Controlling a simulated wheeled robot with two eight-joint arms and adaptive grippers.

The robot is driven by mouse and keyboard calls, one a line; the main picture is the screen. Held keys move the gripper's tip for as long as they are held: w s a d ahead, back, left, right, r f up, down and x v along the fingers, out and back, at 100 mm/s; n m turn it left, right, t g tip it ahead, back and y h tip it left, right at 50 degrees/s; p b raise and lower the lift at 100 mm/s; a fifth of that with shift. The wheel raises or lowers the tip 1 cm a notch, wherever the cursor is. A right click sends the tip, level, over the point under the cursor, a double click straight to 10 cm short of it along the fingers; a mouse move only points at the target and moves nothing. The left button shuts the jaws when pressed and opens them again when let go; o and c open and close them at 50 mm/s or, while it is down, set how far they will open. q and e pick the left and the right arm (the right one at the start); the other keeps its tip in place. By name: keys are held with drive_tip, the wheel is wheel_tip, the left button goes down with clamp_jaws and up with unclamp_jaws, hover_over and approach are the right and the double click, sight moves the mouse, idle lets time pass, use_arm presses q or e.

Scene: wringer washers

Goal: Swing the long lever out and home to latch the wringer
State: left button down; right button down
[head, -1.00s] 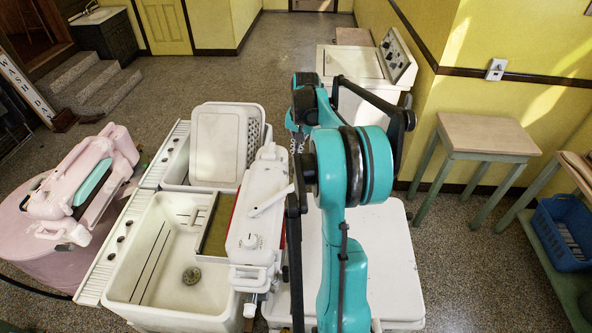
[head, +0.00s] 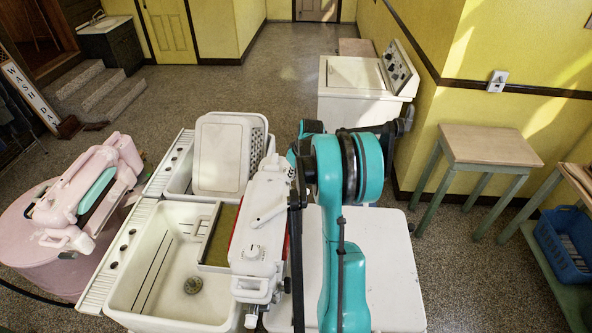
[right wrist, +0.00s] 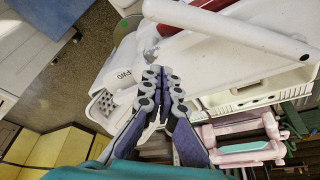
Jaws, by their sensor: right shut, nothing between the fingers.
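The white wringer (head: 262,185) lies lengthwise between the twin tub and the white washer top. Its long white lever (head: 268,215) lies aslant on its top, above a round knob, with the outer end towards my right arm. In the right wrist view the lever (right wrist: 230,27) crosses the top as a pale bar with a rounded end. My right gripper (right wrist: 160,75) is shut and empty, its fingertips near the lever's wider end; I cannot tell whether they touch. In the head view the right gripper (head: 301,160) is partly hidden behind my arm. My left gripper is out of view.
The twin tub (head: 165,285) with a lidded basket (head: 219,155) stands left of the wringer. A pink wringer washer (head: 90,195) stands further left. A white dryer-like machine (head: 355,75) is behind, and a small table (head: 487,147) stands right. The floor between is clear.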

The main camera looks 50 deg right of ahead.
drive_tip(key=s+f, duration=0.1)
drive_tip(key=f, duration=0.1)
drive_tip(key=s+f+p, duration=0.1)
drive_tip(key=shift+s+a+f, duration=0.2)
drive_tip(key=shift+s+f, duration=0.15)
drive_tip(key=shift+f, duration=0.05)
drive_tip(key=shift+w, duration=0.1)
